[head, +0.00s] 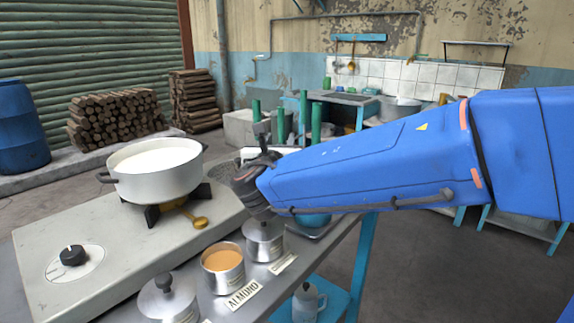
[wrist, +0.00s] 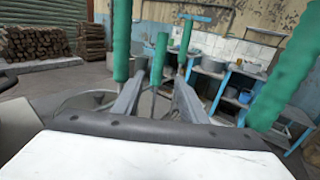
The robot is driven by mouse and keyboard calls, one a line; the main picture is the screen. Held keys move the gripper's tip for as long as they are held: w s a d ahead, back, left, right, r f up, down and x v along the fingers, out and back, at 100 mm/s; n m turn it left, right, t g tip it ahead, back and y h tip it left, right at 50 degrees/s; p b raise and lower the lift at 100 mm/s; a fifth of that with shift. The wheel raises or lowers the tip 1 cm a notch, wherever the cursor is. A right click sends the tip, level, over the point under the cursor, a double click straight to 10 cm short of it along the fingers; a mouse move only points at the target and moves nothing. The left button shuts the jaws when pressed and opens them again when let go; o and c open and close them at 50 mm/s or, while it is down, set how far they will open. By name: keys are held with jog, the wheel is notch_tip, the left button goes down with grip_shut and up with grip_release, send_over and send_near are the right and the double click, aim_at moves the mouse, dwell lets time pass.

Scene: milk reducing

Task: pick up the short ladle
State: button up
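Several green-handled utensils stand upright beyond my gripper. One, with a lower green handle (wrist: 159,60) and a thin grey shaft, shows between my fingers in the wrist view. Others are a taller handle at the left (wrist: 121,40), one behind (wrist: 186,38) and a large near one at the right (wrist: 288,78). In the head view the green handles (head: 303,112) rise behind my arm. Their lower ends are hidden, so I cannot tell which is the short ladle. My gripper (wrist: 160,88) is open, its fingers apart on either side of the middle shaft, with no visible grip.
An open almond tin (head: 223,268) and lidded tins (head: 265,240) line the counter's front. A shelf table with pots (head: 395,110) stands behind.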

aim_at(281, 130)
jog(key=shift+w+d+r, duration=0.1)
jog(key=shift+w+r, duration=0.05)
jog(key=shift+w, duration=1.9)
jog(key=shift+w+r, duration=0.1)
jog(key=shift+w, duration=1.9)
grip_shut()
